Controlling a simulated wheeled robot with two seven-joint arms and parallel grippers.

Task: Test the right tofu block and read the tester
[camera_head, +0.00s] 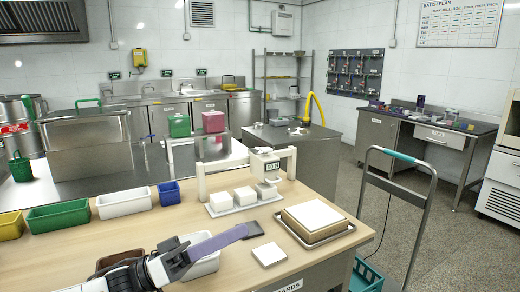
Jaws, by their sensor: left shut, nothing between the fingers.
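Three white tofu blocks stand in a row on a white tray (245,206) on the wooden table. The left block (219,200) and middle block (244,196) are clear of the tester. The right tofu block (266,190) sits below the head of the white bridge-shaped tester (262,158); I cannot tell whether they touch. The tester's small dark display (271,166) shows green characters ending in N, with digits too small to read surely. My left gripper (244,232) is shut and empty, its long purple-grey fingers in front of the tray, apart from the blocks. My right gripper is out of view.
A large white slab in a metal tray (316,235) stands right of the tofu. Yellow, green (59,216), white and blue bins line the table's left. A trolley handle (399,158) rises at right.

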